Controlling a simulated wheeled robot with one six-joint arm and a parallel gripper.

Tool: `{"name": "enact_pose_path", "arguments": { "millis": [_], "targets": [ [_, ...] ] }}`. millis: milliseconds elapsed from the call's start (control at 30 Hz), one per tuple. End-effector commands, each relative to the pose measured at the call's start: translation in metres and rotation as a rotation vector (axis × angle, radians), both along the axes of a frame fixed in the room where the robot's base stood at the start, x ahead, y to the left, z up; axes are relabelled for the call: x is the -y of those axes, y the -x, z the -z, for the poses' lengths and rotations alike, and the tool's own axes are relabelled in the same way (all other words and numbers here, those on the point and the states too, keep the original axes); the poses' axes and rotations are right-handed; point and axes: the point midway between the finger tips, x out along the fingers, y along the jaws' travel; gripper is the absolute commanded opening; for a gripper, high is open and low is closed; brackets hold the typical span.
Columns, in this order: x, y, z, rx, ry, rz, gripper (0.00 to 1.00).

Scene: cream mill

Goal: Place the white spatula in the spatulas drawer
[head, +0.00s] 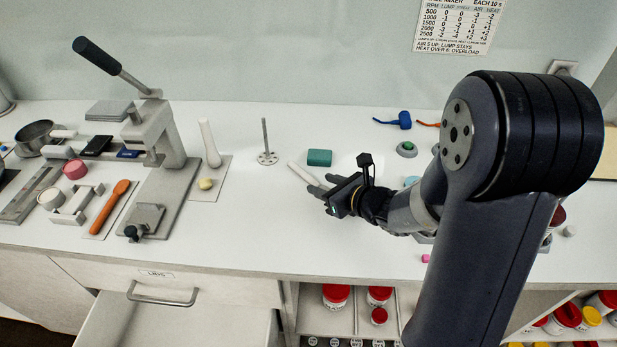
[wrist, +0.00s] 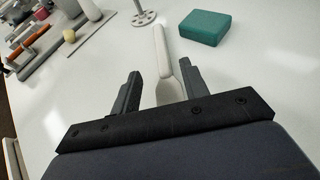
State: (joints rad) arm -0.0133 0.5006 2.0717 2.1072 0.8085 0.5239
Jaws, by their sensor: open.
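The white spatula (head: 301,174) lies on the white worktop near its middle, pointing away to the left. In the wrist view its pale handle (wrist: 161,48) extends beyond my fingertips, and its wider end lies between the fingers. My gripper (head: 320,186) is open around it, close to the worktop. The wrist view also shows the two dark fingers (wrist: 159,76) apart, one on each side of the spatula. A drawer (head: 180,328) stands pulled out at the bottom left, and its visible inside looks empty. I cannot see a spatulas label on it.
A closed drawer front with a handle (head: 161,299) and small unclear label is above the open drawer. A green block (head: 319,157) and rod stand (head: 266,150) are near the spatula. A lever press (head: 160,150) stands left. Clear worktop lies in front.

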Motion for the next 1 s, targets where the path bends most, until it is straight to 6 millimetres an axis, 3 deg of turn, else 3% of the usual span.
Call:
{"name": "enact_pose_path", "arguments": {
  "millis": [300, 633, 1000],
  "targets": [
    [-0.022, -0.029, 0.014, -0.002, 0.0, -0.001, 0.43],
    [-0.025, -0.032, 0.016, -0.001, 0.0, 0.001, 0.43],
    [-0.025, -0.032, 0.016, -0.001, 0.0, 0.001, 0.12]
  ]
}}
